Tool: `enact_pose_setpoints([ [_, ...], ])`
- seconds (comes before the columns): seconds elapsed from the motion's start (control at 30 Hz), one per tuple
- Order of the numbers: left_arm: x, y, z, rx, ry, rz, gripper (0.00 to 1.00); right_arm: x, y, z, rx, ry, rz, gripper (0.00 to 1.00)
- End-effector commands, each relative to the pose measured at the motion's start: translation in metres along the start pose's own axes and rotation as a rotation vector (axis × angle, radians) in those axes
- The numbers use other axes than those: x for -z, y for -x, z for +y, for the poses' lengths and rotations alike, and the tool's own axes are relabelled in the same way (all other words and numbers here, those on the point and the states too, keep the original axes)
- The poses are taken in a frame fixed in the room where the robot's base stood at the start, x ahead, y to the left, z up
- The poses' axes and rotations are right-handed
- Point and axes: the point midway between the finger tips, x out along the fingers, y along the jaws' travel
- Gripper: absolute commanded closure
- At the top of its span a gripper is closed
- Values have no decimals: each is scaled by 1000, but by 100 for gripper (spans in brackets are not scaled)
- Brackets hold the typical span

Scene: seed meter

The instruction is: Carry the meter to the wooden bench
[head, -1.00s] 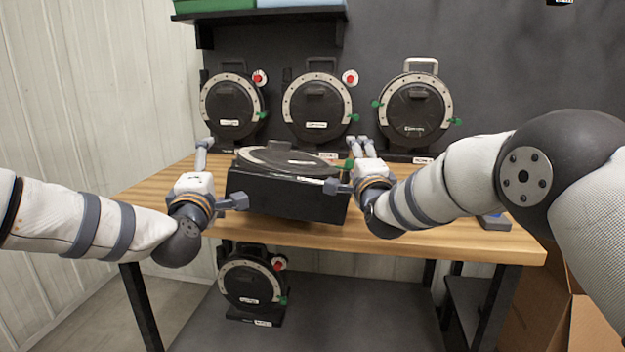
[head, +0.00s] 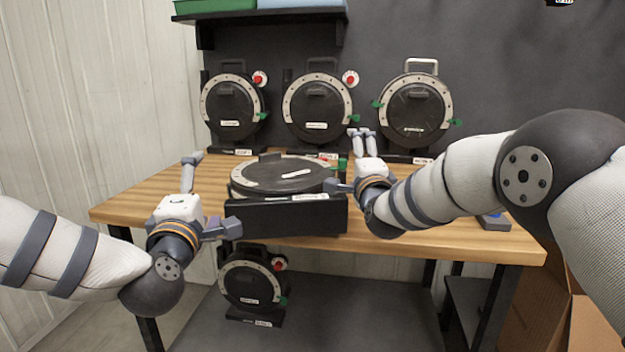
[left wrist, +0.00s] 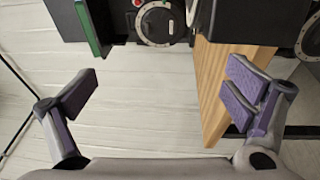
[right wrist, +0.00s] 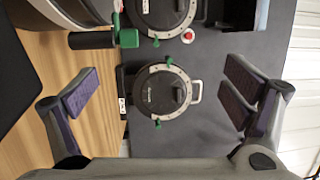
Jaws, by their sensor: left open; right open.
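The seed meter (head: 285,175) lies on its back on the wooden bench (head: 450,225), its round dark face with a pale rim turned up and its black base (head: 285,216) towards me at the front edge. My left gripper (head: 214,194) is open and empty, left of the meter and apart from it. My right gripper (head: 347,164) is open at the meter's right side, very close to it; whether it touches is unclear. In the right wrist view, part of a pale-rimmed round body, probably this meter, shows at the top left (right wrist: 62,12).
Three similar meters stand upright along the back, at left (head: 230,105), middle (head: 317,105) and right (head: 415,108). Another meter (head: 252,284) stands below the bench. A shelf (head: 260,15) hangs above. A cardboard box (head: 575,320) is at the lower right. The bench's right front is mostly clear.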

Motion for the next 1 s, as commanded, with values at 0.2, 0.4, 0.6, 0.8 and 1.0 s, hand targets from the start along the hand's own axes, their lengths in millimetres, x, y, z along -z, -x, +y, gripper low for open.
enact_pose_setpoints([
  [0.2, 0, 0, 0, 0, 0, 0, 4, 0, 3, 0, -1, 0, 0, 6],
  [0.4, 0, 0, 0, 0, 0, 0, 4, 1, 37, 0, -4, -1, 1, 6],
  [0.6, 0, 0, 0, 0, 0, 0, 4, 0, 86, 0, -2, -1, -1, 6],
  [0.8, 0, 0, 0, 0, 0, 0, 4, 0, 116, -1, 0, 0, -1, 6],
  [1.0, 0, 0, 0, 0, 0, 0, 4, 0, 121, -1, 1, 0, 0, 6],
])
